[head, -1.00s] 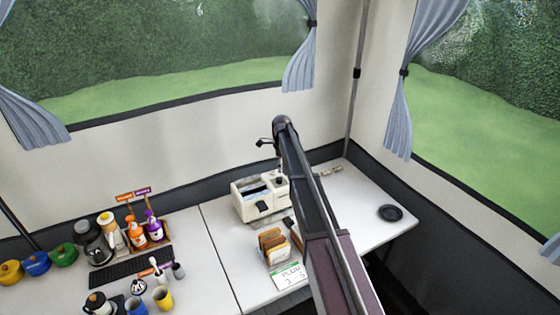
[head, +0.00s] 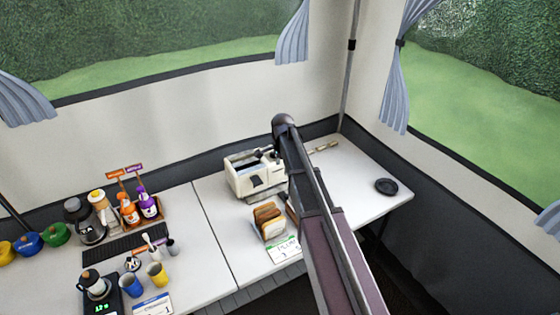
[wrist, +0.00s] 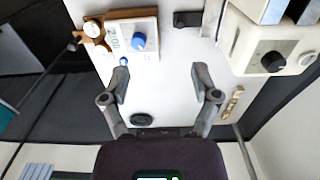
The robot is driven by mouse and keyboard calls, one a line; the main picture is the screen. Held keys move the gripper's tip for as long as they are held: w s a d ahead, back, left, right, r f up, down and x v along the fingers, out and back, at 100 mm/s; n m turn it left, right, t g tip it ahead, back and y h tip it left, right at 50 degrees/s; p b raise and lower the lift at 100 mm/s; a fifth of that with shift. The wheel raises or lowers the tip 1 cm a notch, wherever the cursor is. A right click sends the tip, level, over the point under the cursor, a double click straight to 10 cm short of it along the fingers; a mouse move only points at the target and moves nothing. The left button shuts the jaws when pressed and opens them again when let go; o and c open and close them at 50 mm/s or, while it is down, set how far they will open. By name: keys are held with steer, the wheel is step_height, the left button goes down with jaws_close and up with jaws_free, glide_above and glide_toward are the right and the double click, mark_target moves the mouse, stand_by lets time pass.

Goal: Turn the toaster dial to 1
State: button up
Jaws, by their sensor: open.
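The cream toaster (head: 241,184) stands on the white table, with two slots on top and a dark lever on its front. In the wrist view the toaster (wrist: 293,40) is at the upper right, partly cut off. Its black dial (wrist: 272,62) is on the face beside a pale round button. The dial's setting is too small to read. My gripper (wrist: 160,78) is open and empty, with its fingers apart over the table, to the left of the dial in that view. In the head view my arm covers the toaster's right end, and the fingertips are not clear.
A toast rack (head: 268,221) and a green-and-white card (head: 284,249) lie in front of the toaster. A black round dish (head: 386,187) lies at right. A white box with a blue knob (wrist: 139,41) shows in the wrist view. Bottles and cups crowd the left table.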

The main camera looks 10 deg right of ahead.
steer(key=s+f+n+b, duration=0.3)
steer(key=s+n, duration=0.3)
steer(key=s, duration=0.5)
steer(key=shift+s, duration=0.15)
stand_by(0.3)
steer(key=s+n, duration=0.8)
steer(key=s, duration=0.6)
steer(key=shift+s, duration=0.35)
steer(key=shift+d, duration=0.1)
